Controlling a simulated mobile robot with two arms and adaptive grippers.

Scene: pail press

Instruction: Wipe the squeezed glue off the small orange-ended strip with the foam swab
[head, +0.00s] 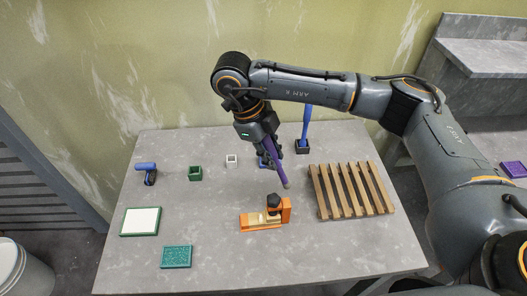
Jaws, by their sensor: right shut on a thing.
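My right gripper (272,158) is shut on a purple stick, which I take to be the foam swab (281,174). The swab slants down to the right, its pale tip above the table. Just below the tip in the picture is an orange jig (286,209) with a black knob (273,201). A small pale piece with orange at its ends, apparently the strip (258,219), lies at the jig's front left. Tip and strip look apart. Any glue is too small to make out. My left gripper is out of view.
A slatted wooden rack (350,190) stands right of the jig. A blue-handled tool stands in a dark holder (303,147). Green (195,174) and white (231,160) cups, a blue roller (147,171), a white pad (140,221) and a green block (176,257) lie left. The front right table is clear.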

